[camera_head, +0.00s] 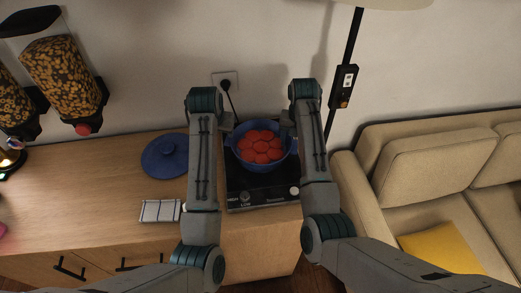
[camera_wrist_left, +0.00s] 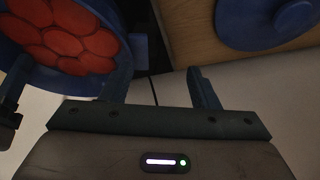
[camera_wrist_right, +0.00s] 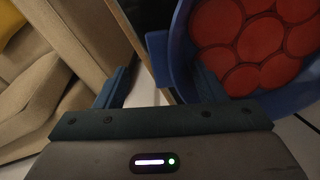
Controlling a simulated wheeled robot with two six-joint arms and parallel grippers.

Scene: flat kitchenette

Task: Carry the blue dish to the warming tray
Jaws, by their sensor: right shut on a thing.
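The blue dish (camera_head: 238,154) with red round pieces inside appears over the black warming tray (camera_head: 262,193). I cannot tell whether it touches the tray. The dish shows in the left wrist view (camera_wrist_left: 112,18) and the right wrist view (camera_wrist_right: 182,62). My right gripper (camera_head: 286,120) is at the dish's right side, shut on its handle (camera_wrist_right: 157,55). My left gripper (camera_head: 229,122) is at the left side, its fingers apart. The left handle (camera_wrist_left: 140,50) shows near one finger, with a gap to the other finger.
Food dispensers (camera_head: 62,78) are at far left. A wall socket (camera_head: 225,80) with a cable is behind. A beige sofa (camera_head: 430,170) stands right.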

